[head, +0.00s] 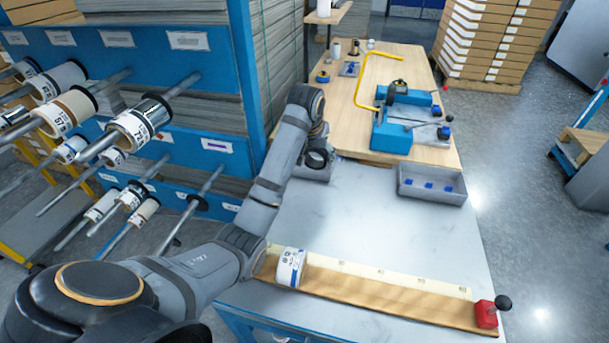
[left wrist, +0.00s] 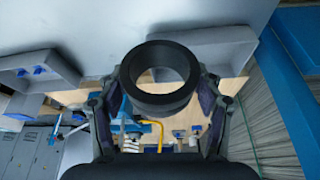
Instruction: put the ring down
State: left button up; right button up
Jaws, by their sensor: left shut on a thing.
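The ring is a thick black ring (head: 317,158); it also shows in the left wrist view (left wrist: 160,101). My left gripper (head: 317,150) is shut on it, one finger on each side, also seen in the left wrist view (left wrist: 160,78). The ring is at the far left of the grey-white table (head: 345,220), by a grey bin (head: 318,174) partly hidden behind my gripper. I cannot tell whether the ring touches the bin. My right gripper is not in view.
A second grey bin (head: 432,186) holds several blue pieces. A wooden board (head: 390,298) along the front bears a white labelled roll (head: 290,267) and a red block (head: 487,313) with a black knob. A rack with rolls on rods (head: 190,50) stands left. The table middle is clear.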

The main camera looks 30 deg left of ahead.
aim_at(325, 151)
pick_arm(q)
jog(key=shift+w+d+r+n+y, duration=0.15)
jog(key=shift+d+r+n, duration=0.15)
jog(key=shift+d+r, duration=0.25)
jog(key=shift+w+d+r+n+y, duration=0.15)
jog(key=shift+d+r+n, duration=0.2)
jog(key=shift+d, duration=0.35)
jog(key=shift+w+a+f, duration=0.1)
jog(key=shift+w+a, duration=0.05)
jog(key=shift+a, duration=0.1)
jog(key=w+a+f, duration=0.8)
jog(key=w+a, duration=0.1)
jog(key=shift+f, duration=0.4)
jog(key=shift+w+a+f, duration=0.15)
jog(key=shift+f, duration=0.15)
jog(key=shift+w+a+f+p, duration=0.1)
jog(key=shift+f+p, duration=0.25)
jog(key=shift+f, duration=1.45)
